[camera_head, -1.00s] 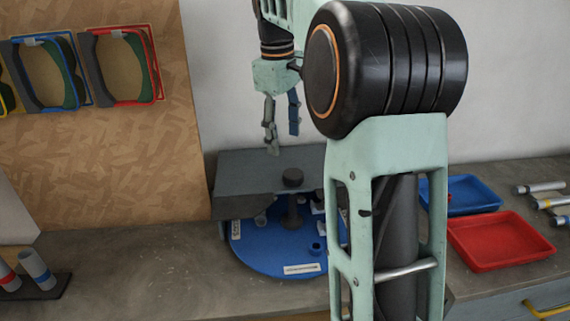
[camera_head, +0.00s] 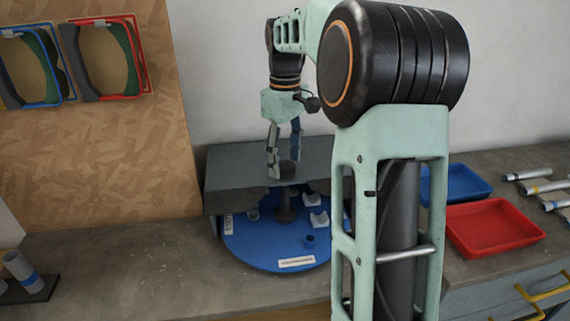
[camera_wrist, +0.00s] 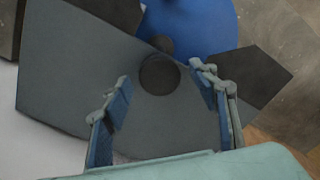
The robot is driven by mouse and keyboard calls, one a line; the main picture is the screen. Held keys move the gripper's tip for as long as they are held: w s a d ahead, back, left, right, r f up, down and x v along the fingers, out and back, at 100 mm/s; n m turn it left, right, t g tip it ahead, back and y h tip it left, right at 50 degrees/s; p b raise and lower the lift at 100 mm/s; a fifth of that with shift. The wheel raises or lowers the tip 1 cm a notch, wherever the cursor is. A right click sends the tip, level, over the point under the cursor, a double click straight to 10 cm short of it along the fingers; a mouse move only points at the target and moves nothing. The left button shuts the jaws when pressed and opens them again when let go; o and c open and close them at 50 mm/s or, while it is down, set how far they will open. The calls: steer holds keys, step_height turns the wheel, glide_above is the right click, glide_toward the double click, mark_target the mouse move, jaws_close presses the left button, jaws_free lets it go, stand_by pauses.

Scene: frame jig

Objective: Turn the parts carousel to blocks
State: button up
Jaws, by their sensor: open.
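The parts carousel is a round blue disc (camera_head: 262,245) on the bench, with a dark central post, white labels on its rim and small parts on top. A grey cover (camera_head: 232,170) spans its back part.
A red tray (camera_head: 490,229) and a blue tray (camera_head: 462,185) sit on the bench at right, beside several silver tubes (camera_head: 545,188). A dark holder with tubes (camera_head: 28,278) is at left. Framed parts hang on the wooden board (camera_head: 110,160). My arm hides part of the carousel.

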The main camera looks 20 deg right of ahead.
steer(key=shift+f, duration=0.5)
steer(key=shift+c, duration=0.2)
jaws_close()
